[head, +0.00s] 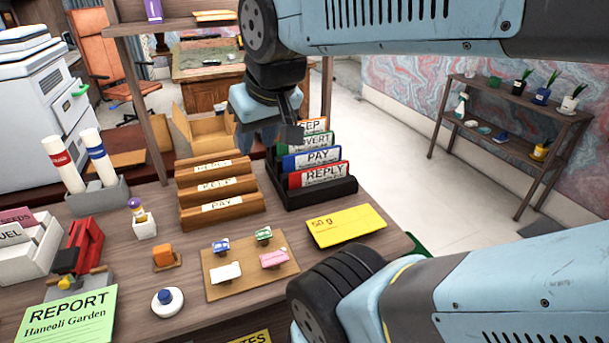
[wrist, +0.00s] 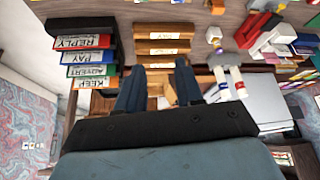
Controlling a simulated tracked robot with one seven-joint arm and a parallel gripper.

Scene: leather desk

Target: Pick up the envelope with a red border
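No separate envelope is clearly recognisable. The red-edged item I can see is a white-labelled REPLY piece (head: 317,175) at the front of a black rack (head: 340,190); I cannot tell whether it is an envelope. It also shows in the wrist view (wrist: 84,42). Blue PAY, green ADVERT and orange pieces stand behind it. My gripper (head: 292,132) hangs beside the back of the rack, partly hidden by my arm. In the wrist view, the fingers of my gripper (wrist: 158,82) are spread apart with nothing between them.
A wooden stepped holder (head: 222,195) stands left of the rack. A yellow 50 g card (head: 347,226) and a board with several small stamps (head: 225,290) lie in front. A cardboard box (head: 205,135) sits behind. A wooden post (head: 140,110) rises at the back.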

